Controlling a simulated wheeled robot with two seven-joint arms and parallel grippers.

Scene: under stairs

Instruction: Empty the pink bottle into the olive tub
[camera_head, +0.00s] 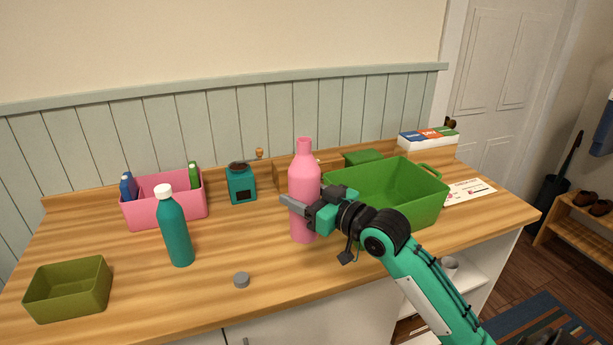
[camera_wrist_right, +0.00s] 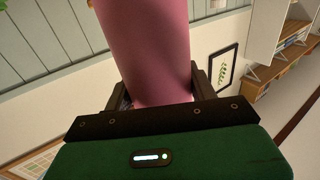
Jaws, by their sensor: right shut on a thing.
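The pink bottle (camera_head: 304,178) stands upright at the middle of the wooden counter, its neck showing no cap. My right gripper (camera_head: 302,205) is shut around its body from the right. In the right wrist view the pink bottle (camera_wrist_right: 146,50) fills the space between the fingers of my right gripper (camera_wrist_right: 155,92). I cannot tell whether its base touches the counter. The olive tub (camera_head: 68,289) sits at the front left of the counter, open and looking empty, well apart from the bottle. My left gripper is not in view.
A teal bottle (camera_head: 175,228) with a white cap stands between the tub and the pink bottle. A grey cap (camera_head: 241,280) lies near the front edge. A pink bin (camera_head: 138,212) and teal device (camera_head: 241,185) are behind. A green crate (camera_head: 422,207) is at right.

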